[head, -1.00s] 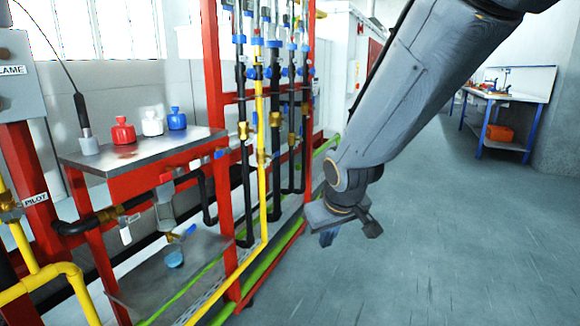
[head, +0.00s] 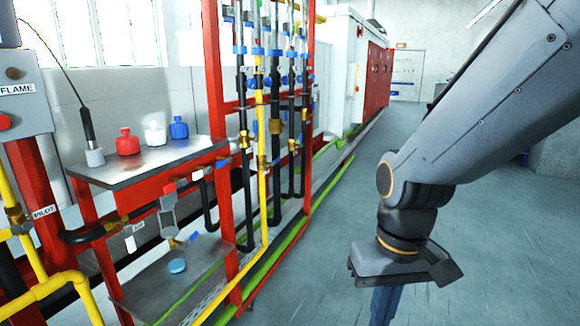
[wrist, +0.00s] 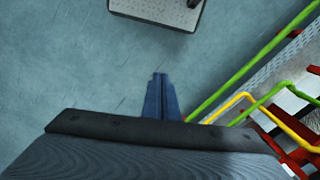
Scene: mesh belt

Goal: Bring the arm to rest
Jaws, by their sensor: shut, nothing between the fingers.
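My gripper (head: 383,308) points down over the bare floor, right of the red pipe rack, in the head view. Its lower end is cut off by the frame's bottom edge. In the wrist view my gripper (wrist: 160,77) shows as two blue fingers lying together, shut and empty, with floor beneath them. It is apart from the rack and its pipes.
A red rack (head: 211,60) with yellow (head: 262,180) and black pipes stands left. A metal shelf (head: 150,165) there holds red (head: 127,142), white (head: 155,132) and blue (head: 179,128) bottles. Green pipes (head: 270,275) run low along the rack. The floor (head: 330,230) is clear.

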